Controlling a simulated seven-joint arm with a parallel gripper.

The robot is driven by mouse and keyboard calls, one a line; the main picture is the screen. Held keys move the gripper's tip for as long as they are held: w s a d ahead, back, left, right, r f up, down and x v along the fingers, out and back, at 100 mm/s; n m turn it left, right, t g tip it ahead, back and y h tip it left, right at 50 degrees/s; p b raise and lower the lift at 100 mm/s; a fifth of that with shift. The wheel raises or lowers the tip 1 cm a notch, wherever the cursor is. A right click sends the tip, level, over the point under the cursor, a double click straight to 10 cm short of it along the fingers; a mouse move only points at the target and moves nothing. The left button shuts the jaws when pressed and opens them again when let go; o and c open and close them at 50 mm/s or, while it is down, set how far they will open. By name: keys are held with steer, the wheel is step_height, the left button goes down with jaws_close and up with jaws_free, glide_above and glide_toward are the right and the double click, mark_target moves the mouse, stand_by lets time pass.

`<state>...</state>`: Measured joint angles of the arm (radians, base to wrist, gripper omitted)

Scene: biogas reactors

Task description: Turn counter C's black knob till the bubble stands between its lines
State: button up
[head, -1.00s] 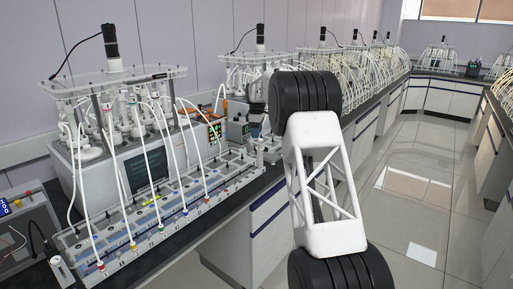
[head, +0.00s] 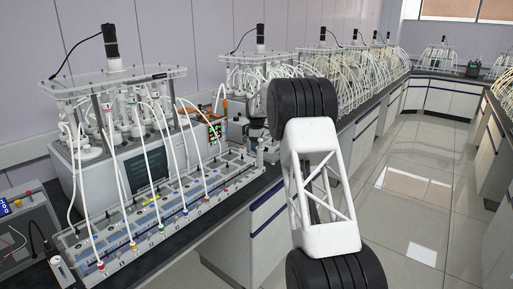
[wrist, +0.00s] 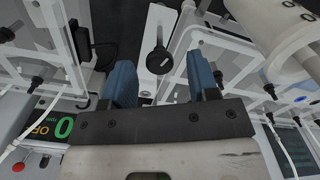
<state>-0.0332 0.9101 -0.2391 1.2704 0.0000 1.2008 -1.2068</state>
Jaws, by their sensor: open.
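In the wrist view, my gripper (wrist: 160,78) has two blue fingers, spread apart with nothing held between them. A black knob (wrist: 158,60) on a light panel shows in the gap between the fingers, beyond their tips; whether it is counter C's knob I cannot tell. In the head view, a long row of counters (head: 165,218) lies along the bench front, with white tubes running to coloured fittings. Its letters, bubble and lines are too small to read. My gripper is mostly hidden behind my arm there, near the row's far right end.
A glass-topped reactor unit (head: 118,78) with a black motor stands behind the counters. An orange-framed display box (head: 214,131) stands near its right end. Clear frames with black knobs flank my fingers in the wrist view, beside a green-lit display (wrist: 62,127). The aisle floor (head: 400,215) is clear.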

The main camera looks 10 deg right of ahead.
steer(key=shift+f, duration=0.4)
steer(key=c, duration=0.9)
steer(key=shift+m, duration=0.4)
steer(key=m, duration=0.3)
steer(key=shift+r, duration=0.1)
steer(key=shift+m, duration=1.5)
